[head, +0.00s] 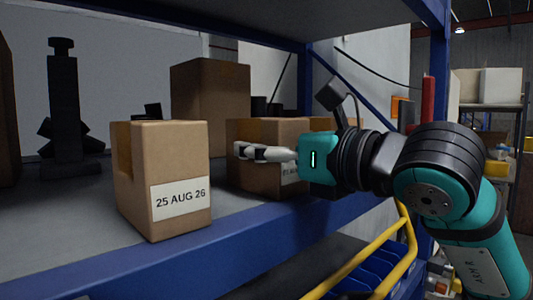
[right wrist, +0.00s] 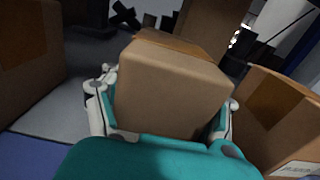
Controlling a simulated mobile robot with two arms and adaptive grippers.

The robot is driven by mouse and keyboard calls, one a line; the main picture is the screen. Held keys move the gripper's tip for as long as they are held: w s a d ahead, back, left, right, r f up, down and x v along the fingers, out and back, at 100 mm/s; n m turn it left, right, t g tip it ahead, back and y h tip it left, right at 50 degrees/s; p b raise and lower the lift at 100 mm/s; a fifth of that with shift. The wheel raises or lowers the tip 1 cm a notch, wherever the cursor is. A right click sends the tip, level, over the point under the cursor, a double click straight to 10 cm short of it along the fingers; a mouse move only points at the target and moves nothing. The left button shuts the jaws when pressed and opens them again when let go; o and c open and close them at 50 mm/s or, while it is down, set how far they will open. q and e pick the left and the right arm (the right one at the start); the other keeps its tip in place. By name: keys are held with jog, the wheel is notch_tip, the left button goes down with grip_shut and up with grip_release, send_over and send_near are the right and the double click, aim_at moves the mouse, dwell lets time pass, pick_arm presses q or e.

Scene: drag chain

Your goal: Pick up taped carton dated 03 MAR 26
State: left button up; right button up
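A brown carton labelled 25 AUG 26 (head: 181,196) stands on the shelf at left of centre. Another carton (head: 250,180) stands to its right, behind my right gripper (head: 262,152). Its label is mostly covered and I cannot read its date. In the right wrist view a carton (right wrist: 170,90) with a plain face fills the space between the widely spread fingers of my right gripper (right wrist: 168,105). I cannot tell whether the fingers touch it. No label reading 03 MAR 26 is legible. My left gripper is not in view.
A taller carton (head: 210,98) stands behind. In the right wrist view, cartons stand close at left (right wrist: 28,60) and right (right wrist: 275,115), the right one with a partly visible label. The blue shelf edge (head: 235,240) runs along the front. A black stand (head: 64,110) is at far left.

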jog(key=c, duration=0.5)
jog(key=shift+r, duration=0.1)
